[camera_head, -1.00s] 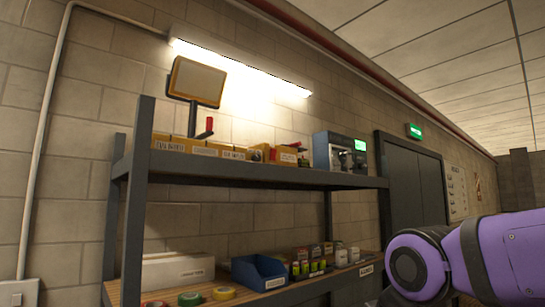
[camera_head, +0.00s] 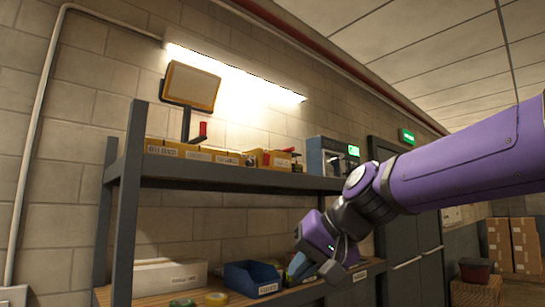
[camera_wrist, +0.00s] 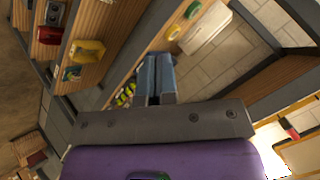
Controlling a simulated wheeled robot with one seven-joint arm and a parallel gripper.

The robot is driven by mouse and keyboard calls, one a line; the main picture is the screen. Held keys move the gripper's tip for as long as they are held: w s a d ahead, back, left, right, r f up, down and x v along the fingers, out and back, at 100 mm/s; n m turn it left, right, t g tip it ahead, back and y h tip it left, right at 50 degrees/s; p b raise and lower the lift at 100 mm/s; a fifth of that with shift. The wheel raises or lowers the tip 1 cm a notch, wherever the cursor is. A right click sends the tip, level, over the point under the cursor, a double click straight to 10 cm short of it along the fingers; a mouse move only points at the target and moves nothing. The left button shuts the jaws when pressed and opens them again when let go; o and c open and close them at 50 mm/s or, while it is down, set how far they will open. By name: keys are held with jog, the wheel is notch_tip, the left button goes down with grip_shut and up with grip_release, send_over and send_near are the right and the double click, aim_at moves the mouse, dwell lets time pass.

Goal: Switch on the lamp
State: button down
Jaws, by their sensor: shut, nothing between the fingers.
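The lamp with a flat pale panel in an orange-edged frame (camera_head: 192,86) stands on a dark post on the upper shelf. Its panel looks dull, not glowing. A small upright red part (camera_head: 203,130) shows beside the post; I cannot tell whether it belongs to the lamp. My gripper (camera_head: 298,268) is low and to the right, by the lower shelf, well apart from the lamp. In the wrist view its two blue-grey fingers (camera_wrist: 158,60) lie together, shut and empty.
A long wall light (camera_head: 235,72) glows above. A white box (camera_head: 170,276) and blue bin (camera_head: 250,280) are below. A white wall plate (camera_head: 14,294) is at far left.

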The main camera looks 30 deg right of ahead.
aim_at(268, 155)
jog(key=w+d+r+m+t, duration=0.5)
jog(key=w+d+r, duration=0.2)
jog(key=w+r, duration=0.3)
jog(key=w+d+r+m+t, duration=0.5)
jog(key=w+d+r, duration=0.3)
jog(key=r, duration=0.7)
jog(key=w, duration=0.2)
jog(key=shift+w+m+t+y, duration=0.3)
jog(key=shift+w+t, duration=0.1)
jog(key=shift+w, duration=0.1)
jog(key=x, duration=1.3)
jog(key=shift+w+a, duration=0.15)
jog(key=shift+w, duration=0.25)
jog(key=shift+w+r, duration=0.15)
